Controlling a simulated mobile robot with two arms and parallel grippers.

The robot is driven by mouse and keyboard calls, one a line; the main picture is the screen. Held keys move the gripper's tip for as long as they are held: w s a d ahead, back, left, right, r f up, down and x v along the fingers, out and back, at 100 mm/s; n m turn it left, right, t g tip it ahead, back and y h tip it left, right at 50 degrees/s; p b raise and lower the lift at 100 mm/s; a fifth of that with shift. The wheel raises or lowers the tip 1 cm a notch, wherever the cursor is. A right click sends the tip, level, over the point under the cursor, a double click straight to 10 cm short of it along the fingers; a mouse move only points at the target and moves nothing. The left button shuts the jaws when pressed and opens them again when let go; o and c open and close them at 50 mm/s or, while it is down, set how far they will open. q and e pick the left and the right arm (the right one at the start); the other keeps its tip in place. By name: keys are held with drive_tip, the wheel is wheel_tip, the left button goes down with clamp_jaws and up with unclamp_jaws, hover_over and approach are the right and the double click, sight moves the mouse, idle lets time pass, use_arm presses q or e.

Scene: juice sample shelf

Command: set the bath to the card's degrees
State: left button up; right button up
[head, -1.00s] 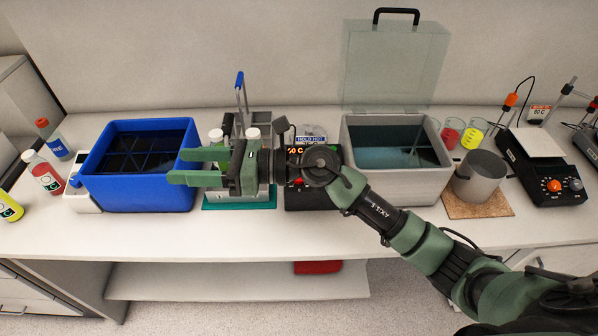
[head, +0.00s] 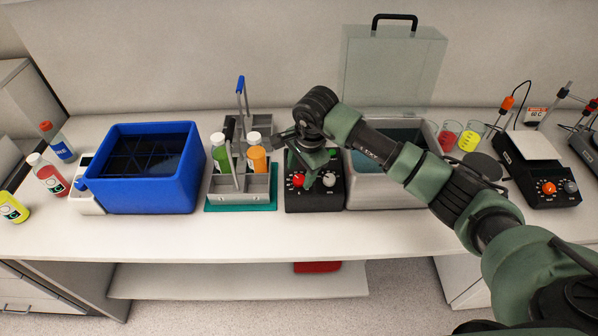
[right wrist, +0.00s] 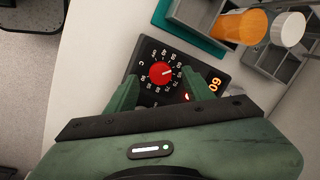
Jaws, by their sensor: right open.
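The bath control box (head: 315,205) is black, between the tube rack and the grey bath (head: 385,190). It has a red knob (head: 298,180) and a grey knob (head: 329,180). In the right wrist view the red knob (right wrist: 161,73) sits in a numbered dial, its white mark pointing right and slightly up. An orange display (right wrist: 215,84) there seems to read 60. My right gripper (head: 316,172) points down over the box, open; in the wrist view its fingers (right wrist: 164,92) stand either side of the red knob, with gaps. No card beside this box is visible now. My left gripper is out of view.
The tube rack (head: 262,202) with capped green and orange tubes stands close left of the box. A blue bath (head: 150,198) and bottles are further left. The counter front is clear.

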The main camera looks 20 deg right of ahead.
sight(298, 179)
drive_tip(key=shift+p+x, duration=0.3)
drive_tip(key=shift+x, duration=1.1)
clamp_jaws()
drive_tip(key=shift+f+m+b, duration=0.15)
drive_tip(key=shift+m+b, duration=0.35)
drive_tip(key=shift+b, duration=0.2)
drive_tip(key=m+t+b, duration=0.1)
drive_tip(key=m+b, duration=0.6)
drive_tip(key=b, duration=0.1)
drive_tip(key=m+t+b, duration=0.1)
drive_tip(key=m+b, duration=0.5)
drive_tip(key=b, duration=0.2)
drive_tip(key=shift+m+h, duration=0.3)
drive_tip(key=shift+m, duration=0.1)
drive_tip(key=shift+m+b, duration=1.15)
drive_tip(key=shift+m, duration=0.25)
drive_tip(key=shift+r, duration=0.2)
drive_tip(key=shift+m+h, duration=0.3)
